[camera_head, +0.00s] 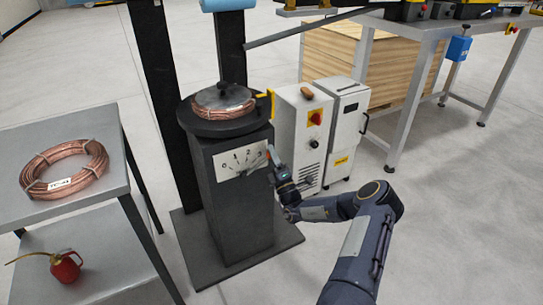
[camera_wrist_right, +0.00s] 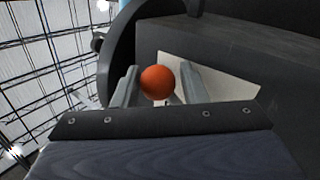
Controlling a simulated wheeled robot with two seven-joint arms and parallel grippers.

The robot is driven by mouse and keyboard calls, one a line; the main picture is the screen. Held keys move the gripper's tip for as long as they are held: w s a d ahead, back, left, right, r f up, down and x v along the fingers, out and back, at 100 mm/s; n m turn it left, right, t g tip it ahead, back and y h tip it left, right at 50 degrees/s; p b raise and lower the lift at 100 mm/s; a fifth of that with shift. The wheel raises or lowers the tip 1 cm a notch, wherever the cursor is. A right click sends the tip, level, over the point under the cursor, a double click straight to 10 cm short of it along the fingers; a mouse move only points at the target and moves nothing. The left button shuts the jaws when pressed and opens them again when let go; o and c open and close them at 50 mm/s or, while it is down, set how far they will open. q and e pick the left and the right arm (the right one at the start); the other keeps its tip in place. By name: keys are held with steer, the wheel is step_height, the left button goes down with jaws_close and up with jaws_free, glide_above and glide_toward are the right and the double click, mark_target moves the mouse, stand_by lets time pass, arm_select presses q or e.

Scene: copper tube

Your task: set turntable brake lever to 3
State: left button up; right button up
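The turntable (camera_head: 221,108) is a dark pedestal with a copper coil on top. On its front is a white scale plate (camera_head: 240,161) marked 0 to 3, also in the right wrist view (camera_wrist_right: 228,88). The brake lever's orange ball knob (camera_wrist_right: 157,82) sits between the fingers of my right gripper (camera_wrist_right: 159,80), with a small gap at the right finger. In the head view this gripper (camera_head: 274,164) is at the plate's right edge, near the 3. The lever's rod is hardly visible, so its exact setting is unclear. My left gripper is out of view.
A grey table (camera_head: 93,132) with a copper coil (camera_head: 64,169) stands left, a red oil can (camera_head: 65,267) on its lower shelf. White cabinets (camera_head: 304,125) stand close behind my right gripper. A workbench is at the back right.

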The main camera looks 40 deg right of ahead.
steer(key=p+v, duration=0.1)
steer(key=v, duration=0.6)
steer(key=shift+s+f, duration=0.2)
steer(key=shift+s, duration=0.1)
steer(key=shift+a, duration=0.1)
